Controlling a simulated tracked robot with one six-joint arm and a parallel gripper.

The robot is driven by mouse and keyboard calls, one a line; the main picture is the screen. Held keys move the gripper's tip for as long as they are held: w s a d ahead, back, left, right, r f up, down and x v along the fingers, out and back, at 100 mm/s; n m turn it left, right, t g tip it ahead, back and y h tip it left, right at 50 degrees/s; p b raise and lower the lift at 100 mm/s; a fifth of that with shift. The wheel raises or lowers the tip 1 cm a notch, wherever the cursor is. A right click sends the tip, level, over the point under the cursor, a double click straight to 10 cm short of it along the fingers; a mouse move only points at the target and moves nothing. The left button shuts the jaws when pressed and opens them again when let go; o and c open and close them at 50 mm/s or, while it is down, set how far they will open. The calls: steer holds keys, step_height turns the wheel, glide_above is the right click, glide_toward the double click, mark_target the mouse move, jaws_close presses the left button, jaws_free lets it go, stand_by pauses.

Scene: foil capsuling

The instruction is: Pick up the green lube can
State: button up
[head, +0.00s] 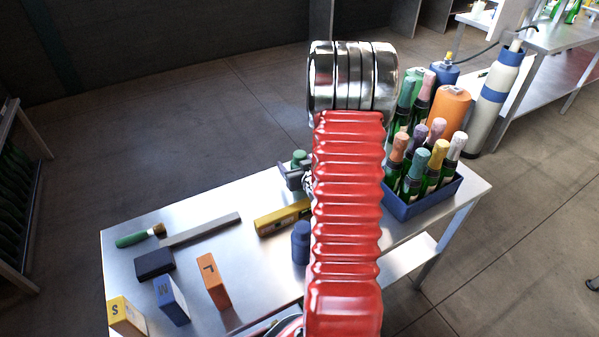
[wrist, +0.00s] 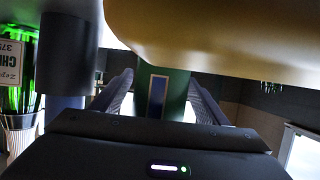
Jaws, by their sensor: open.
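The green can (wrist: 158,95), with a blue label edged in tan, shows in the wrist view between the two fingers of my gripper (wrist: 160,98). The jaws are open, one finger on each side of the can. I cannot tell whether either finger touches it. In the head view only the green top of the can (head: 299,156) shows, just above my gripper (head: 294,180). My red arm hides part of the area to the right.
A blue cylinder (head: 300,243) and a yellow level (head: 282,217) are close in front of my gripper. Boxes marked S (head: 126,316), M (head: 171,300) and L (head: 212,281) stand at left. A blue crate (head: 424,203) of bottles is at right.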

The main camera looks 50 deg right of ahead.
steer(key=shift+c, duration=0.4)
steer(key=c, duration=1.4)
